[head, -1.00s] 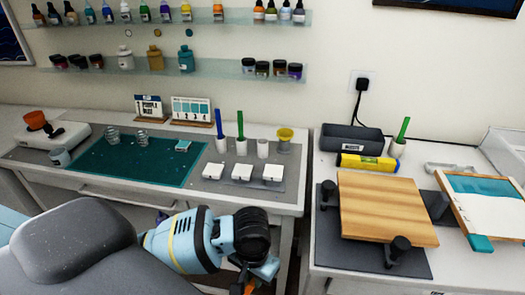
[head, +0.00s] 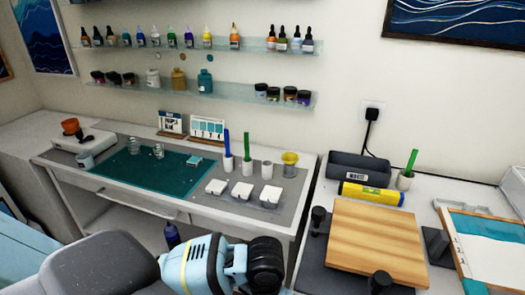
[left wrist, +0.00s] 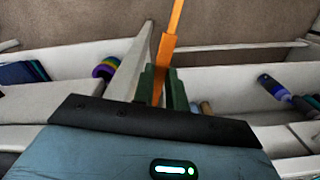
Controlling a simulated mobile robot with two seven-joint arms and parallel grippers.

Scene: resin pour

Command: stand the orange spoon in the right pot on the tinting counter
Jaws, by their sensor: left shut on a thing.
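In the left wrist view my left gripper (left wrist: 162,88) is shut on the orange spoon (left wrist: 171,40), whose handle sticks up beyond the fingertips. The spoon and the fingertips are out of sight in the head view, where my left arm shows at the bottom edge. On the tinting counter (head: 130,194) stand three small white pots in a row. The left pot (head: 228,164) holds a blue spoon and the middle pot (head: 247,167) a green one. The right pot (head: 267,170) shows no spoon. My right gripper is not in view.
A yellow cup (head: 290,160) stands just right of the right pot. White lidded boxes (head: 242,190) sit in front of the pots. A second table holds a wooden board (head: 375,240), a yellow roll (head: 371,193) and another pot (head: 405,180) with a green spoon.

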